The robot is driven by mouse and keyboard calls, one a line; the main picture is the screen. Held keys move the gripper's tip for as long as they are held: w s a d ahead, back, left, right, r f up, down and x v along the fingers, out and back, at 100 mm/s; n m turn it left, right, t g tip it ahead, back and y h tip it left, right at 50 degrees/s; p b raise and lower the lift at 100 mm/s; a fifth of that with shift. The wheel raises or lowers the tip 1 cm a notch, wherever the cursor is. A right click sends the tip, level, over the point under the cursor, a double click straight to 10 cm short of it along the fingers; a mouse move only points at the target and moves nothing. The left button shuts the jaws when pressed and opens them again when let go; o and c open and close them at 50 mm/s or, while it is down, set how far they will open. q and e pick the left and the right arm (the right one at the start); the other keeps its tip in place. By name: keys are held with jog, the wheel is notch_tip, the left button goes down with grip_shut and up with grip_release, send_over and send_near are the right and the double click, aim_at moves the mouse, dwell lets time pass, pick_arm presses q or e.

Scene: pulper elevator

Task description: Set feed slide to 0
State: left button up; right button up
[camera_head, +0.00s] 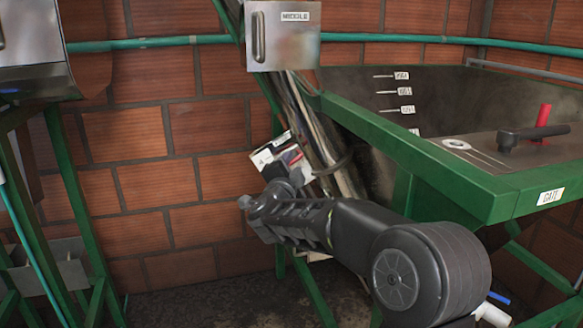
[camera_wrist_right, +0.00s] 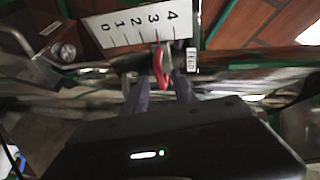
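The feed slide shows in the right wrist view as a red pointer (camera_wrist_right: 161,68) in front of a white scale plate (camera_wrist_right: 118,28) marked 0 to 4. The pointer stands near the 3 mark. A FEED label (camera_wrist_right: 192,58) sits beside the 4 end. My right gripper (camera_wrist_right: 161,86) is open, its two fingers apart on either side of the red pointer in the picture; contact cannot be told. In the head view my right wrist (camera_head: 270,212) is just below the small white-faced feed unit (camera_head: 266,160), with its fingertips hidden. My left gripper is not in view.
A steel pipe (camera_head: 318,130) runs down behind the feed unit from a metal box labelled MIDDLE (camera_head: 284,40). A green-framed tank (camera_head: 430,178) with a GATE label stands at right, with a red handle (camera_head: 542,120) on top.

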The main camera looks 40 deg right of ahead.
jog(key=shift+d, duration=0.1)
jog(key=shift+c, duration=0.4)
grip_shut()
jog(key=shift+w, duration=0.1)
dwell(0.9)
